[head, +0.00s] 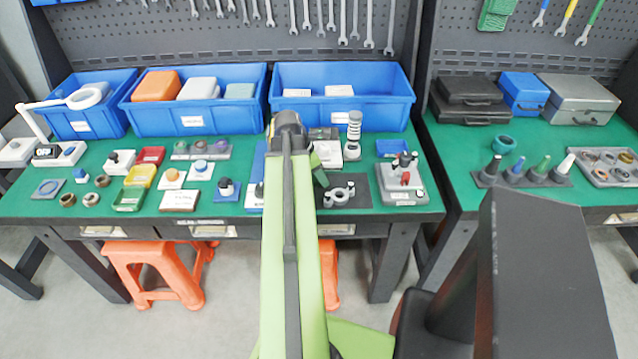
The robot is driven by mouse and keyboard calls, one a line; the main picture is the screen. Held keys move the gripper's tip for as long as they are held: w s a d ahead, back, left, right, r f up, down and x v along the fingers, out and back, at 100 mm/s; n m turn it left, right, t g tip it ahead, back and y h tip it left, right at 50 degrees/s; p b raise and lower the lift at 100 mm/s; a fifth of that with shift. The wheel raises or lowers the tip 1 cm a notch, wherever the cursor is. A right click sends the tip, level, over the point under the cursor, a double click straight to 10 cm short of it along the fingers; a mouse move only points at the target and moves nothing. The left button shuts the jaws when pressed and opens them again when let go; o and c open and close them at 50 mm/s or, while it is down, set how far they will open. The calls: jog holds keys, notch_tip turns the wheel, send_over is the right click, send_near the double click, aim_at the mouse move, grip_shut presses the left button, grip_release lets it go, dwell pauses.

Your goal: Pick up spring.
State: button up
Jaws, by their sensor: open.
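A pale coil-like cylinder with grey bands, which looks like the spring (354,125), stands upright on a small white block (352,152) on the green workbench, right of my arm's end. My green arm reaches up the middle of the head view over the bench. My gripper (318,170) is mostly hidden by the arm's end. Only a slim green and dark part shows at its right side, left of and nearer than the spring. It is open and apart from the spring. I see nothing held in it.
Blue bins (342,105) stand behind the spring. A grey fixture with red and black knobs (403,180) is at right, and a metal flange part (338,194) lies on a dark mat nearer. Small seals and trays crowd the left. An orange stool (160,265) is below.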

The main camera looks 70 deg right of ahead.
grip_shut()
jog(key=shift+r, duration=0.1)
